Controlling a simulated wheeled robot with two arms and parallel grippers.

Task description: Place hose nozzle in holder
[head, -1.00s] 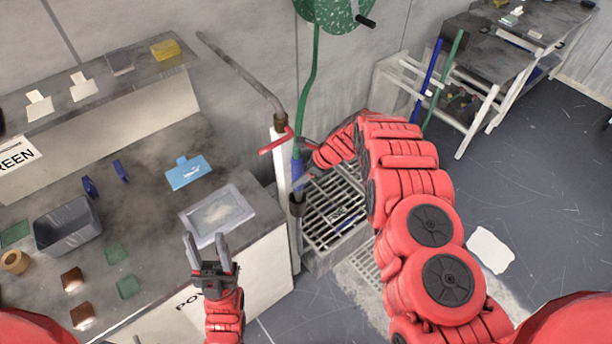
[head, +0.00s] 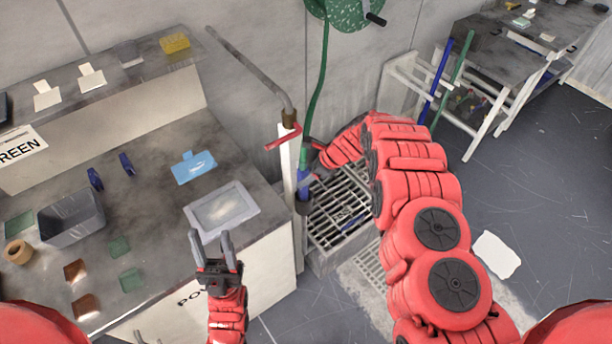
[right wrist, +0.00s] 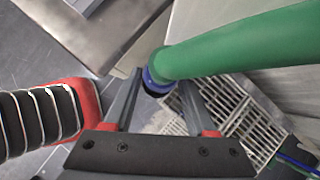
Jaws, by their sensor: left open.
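The green hose (head: 318,80) hangs down along the wall to the blue nozzle (head: 303,183). The nozzle is upright beside the white post (head: 287,170), with a dark ring-like piece (head: 302,208) at its lower end. I cannot tell whether that piece is the holder or how deep the nozzle sits. My right gripper (head: 311,180) is at the nozzle. In the right wrist view, the hose's blue and black end (right wrist: 157,82) lies between the fingertips (right wrist: 162,78); contact on both sides is unclear. My left gripper (head: 211,236) is open and empty above the bench's front corner.
The bench (head: 150,235) at left holds a grey bin (head: 72,222), a framed grey plate (head: 222,211) and a blue card (head: 194,167).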

